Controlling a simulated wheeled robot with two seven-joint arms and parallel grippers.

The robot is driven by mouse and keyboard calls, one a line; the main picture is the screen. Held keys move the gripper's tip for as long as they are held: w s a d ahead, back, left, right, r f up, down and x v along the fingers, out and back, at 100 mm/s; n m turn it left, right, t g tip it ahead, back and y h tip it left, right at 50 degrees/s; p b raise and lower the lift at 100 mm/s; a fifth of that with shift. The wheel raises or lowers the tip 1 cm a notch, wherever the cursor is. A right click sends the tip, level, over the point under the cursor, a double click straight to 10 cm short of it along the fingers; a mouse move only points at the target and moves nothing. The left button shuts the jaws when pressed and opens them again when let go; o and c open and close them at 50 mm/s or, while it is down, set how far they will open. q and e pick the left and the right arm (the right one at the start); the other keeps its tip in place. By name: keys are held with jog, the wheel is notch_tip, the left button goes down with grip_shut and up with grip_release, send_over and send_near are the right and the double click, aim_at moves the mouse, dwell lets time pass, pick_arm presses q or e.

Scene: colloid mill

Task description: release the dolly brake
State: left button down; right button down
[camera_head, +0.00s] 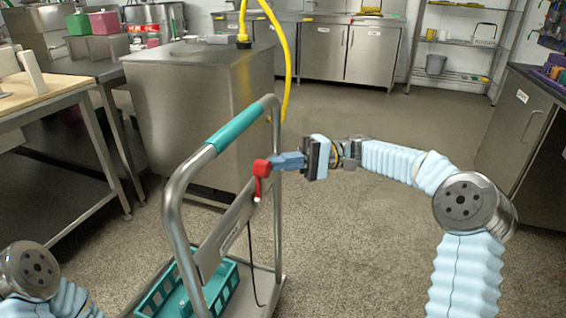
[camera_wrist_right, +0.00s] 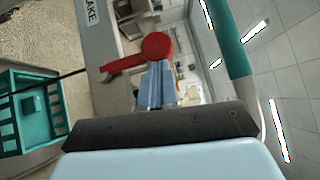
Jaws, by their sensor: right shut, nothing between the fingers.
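The dolly (camera_head: 180,225) stands in the middle of the head view, with a bent metal frame and a teal sleeve (camera_head: 234,125) on its handle. Its red brake lever (camera_head: 261,168) is mounted on a crossplate, with a round knob on top and an arm pointing down. In the right wrist view the red lever (camera_wrist_right: 156,46) is just past my fingertips. My right gripper (camera_head: 278,162) is shut and empty, its blue fingers right beside the red knob. Whether they touch it I cannot tell. My left arm shows at the lower left, but its gripper is out of view.
A teal crate (camera_head: 222,290) sits on the dolly's base, and a black cable hangs beside it. A steel cabinet (camera_head: 190,110) with a yellow hose (camera_head: 286,60) stands behind. A bench (camera_head: 60,100) is at the left. The floor to the right is clear.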

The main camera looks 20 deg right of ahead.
jog(key=w+d+f, duration=0.1)
jog(key=w+d, duration=0.1)
jog(key=d, duration=1.2)
jog(key=w+a+f+m+t+h+p, duration=0.1)
jog(key=w+a+f+m+h, duration=0.15)
jog(key=a+f, duration=0.45)
jog(key=w+a+f+m+t+h, duration=0.1)
jog(key=a+f+m, duration=0.25)
jog(key=f, duration=0.65)
jog(key=s+a+f+m+h, duration=0.1)
jog(key=s+a+f+h, duration=0.15)
jog(key=f, duration=0.45)
jog(key=s+a+f+h, duration=0.1)
jog(key=s+a+f, duration=0.15)
jog(key=f, duration=0.35)
jog(key=s+a+f+h, duration=0.35)
jog(key=s+f, duration=0.55)
jog(key=f, duration=0.3)
jog(key=s+d+f+n+t+h, duration=0.1)
jog(key=s+f+n+h, duration=0.1)
jog(key=s, duration=0.5)
jog(key=s+f+n+h, duration=0.2)
jog(key=s+f, duration=0.1)
jog(key=s, duration=0.5)
jog(key=shift+s+d+f+t, duration=0.15)
jog(key=shift+d+f+t, duration=0.15)
jog(key=shift+d+t, duration=0.1)
